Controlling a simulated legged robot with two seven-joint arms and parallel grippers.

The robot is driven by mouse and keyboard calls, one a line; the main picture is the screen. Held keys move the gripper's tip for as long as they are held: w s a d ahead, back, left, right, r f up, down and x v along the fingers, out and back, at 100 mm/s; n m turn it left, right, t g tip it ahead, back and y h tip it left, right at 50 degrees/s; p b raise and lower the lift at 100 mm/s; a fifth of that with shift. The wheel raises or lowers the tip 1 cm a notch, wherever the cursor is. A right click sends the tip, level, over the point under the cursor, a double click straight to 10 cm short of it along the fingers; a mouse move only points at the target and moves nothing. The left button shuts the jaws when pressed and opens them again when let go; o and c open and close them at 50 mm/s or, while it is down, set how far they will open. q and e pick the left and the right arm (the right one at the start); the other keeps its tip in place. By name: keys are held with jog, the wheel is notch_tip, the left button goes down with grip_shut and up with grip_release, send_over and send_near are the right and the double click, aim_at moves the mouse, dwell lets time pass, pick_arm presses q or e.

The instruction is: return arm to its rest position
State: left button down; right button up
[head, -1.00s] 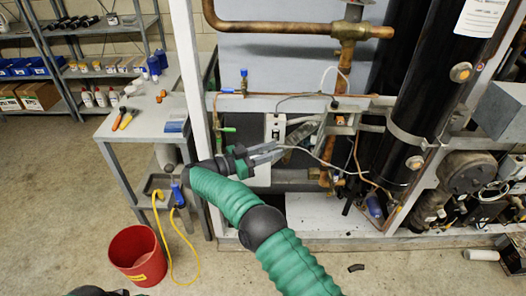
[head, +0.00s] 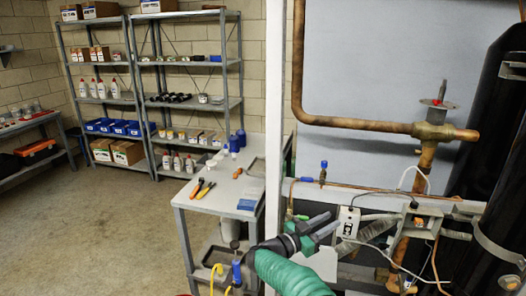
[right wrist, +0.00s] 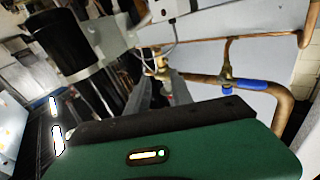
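My right arm, with its green sleeve, comes in at the bottom of the head view. My right gripper (head: 334,220) is in front of the compressor rack, just left of a white switch box (head: 346,221) in that view. Its two grey fingers are apart with nothing seen between them. In the right wrist view the fingers (right wrist: 160,92) also stand apart and empty, with copper pipe and a blue-handled valve (right wrist: 248,85) beyond. Whether the gripper touches the rack cannot be told. My left gripper is not in view.
A grey bench (head: 222,196) with orange-handled tools (head: 205,190) stands left of the rack. Shelves (head: 190,101) line the back wall. A copper pipe (head: 360,124) and a black cylinder (head: 497,150) are at the right. The floor (head: 95,225) at left is clear.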

jog(key=w+a+r+n+t+y+p, duration=0.1)
jog(key=w+a+r+n+t+y, duration=0.3)
jog(key=a+r+n+t+y, duration=0.35)
jog(key=s+a+f+n+g+y+p, duration=0.1)
jog(key=s+f+n+g+y, duration=0.2)
jog(key=s+f+y, duration=0.35)
jog(key=s+a+f+n+g+y+p, duration=0.1)
jog(key=s+f+n+g+y, duration=0.25)
jog(key=s, duration=0.65)
jog(key=s+d+f+g, duration=0.2)
jog(key=s+f+g, duration=0.1)
jog(key=s, duration=0.9)
jog(key=s+d+f+g, duration=0.2)
jog(key=s+f+g, duration=0.2)
jog(key=s, duration=0.9)
notch_tip(320, 180, down, 2)
jog(key=shift+s+d+f+h+p, duration=0.1)
jog(key=shift+s+d+h+p, duration=0.05)
jog(key=shift+h+p, duration=0.25)
